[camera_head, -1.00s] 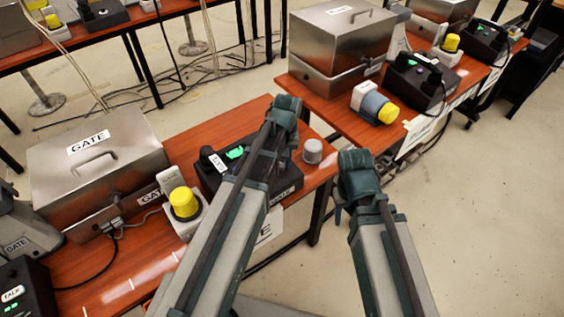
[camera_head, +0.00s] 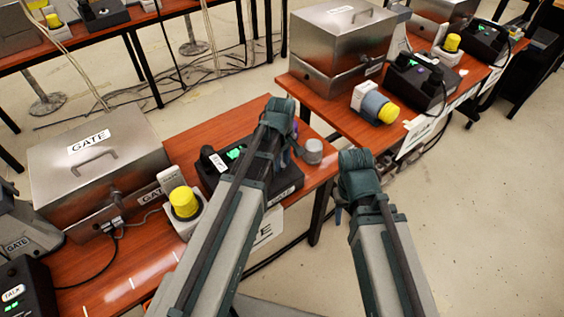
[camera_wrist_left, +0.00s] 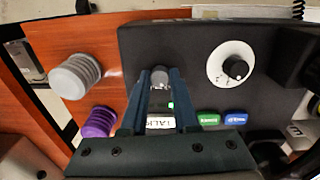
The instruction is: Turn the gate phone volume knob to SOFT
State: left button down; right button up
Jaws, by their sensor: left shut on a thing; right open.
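The gate phone (camera_head: 287,186) is a black box on the red-brown table, partly hidden by my left arm. In the left wrist view its panel (camera_wrist_left: 205,95) carries a black knob on a white round dial (camera_wrist_left: 219,76); its markings are unreadable. My left gripper (camera_wrist_left: 160,80) is left of this dial, apart from it. Its fingers are shut on a small grey piece (camera_wrist_left: 159,76) beside a TALK label (camera_wrist_left: 161,123). In the head view my left gripper (camera_head: 286,155) is over the phone's right part. My right gripper (camera_head: 339,207) is open, off the table's right edge.
A yellow-topped device (camera_head: 183,203) and the metal GATE box (camera_head: 130,160) stand left.

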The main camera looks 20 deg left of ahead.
aim_at(282, 167)
dwell(0.3)
pick_arm(q)
jog(key=c, duration=0.7)
grip_release()
jog(key=shift+o, duration=0.2)
jog(key=shift+r, duration=0.15)
notch_tip(282, 167, up, 14)
jog(key=p, duration=1.4)
jog(key=shift+s+f, duration=0.2)
jog(key=shift+s, duration=0.1)
jog(key=s+d+m+y, duration=0.1)
jog(key=s+d+m, duration=0.9)
jog(key=s+m, duration=0.3)
jog(key=shift+s+d+m+g, duration=0.15)
jog(key=shift+s+m+g, duration=0.15)
jog(key=shift+m, duration=0.6)
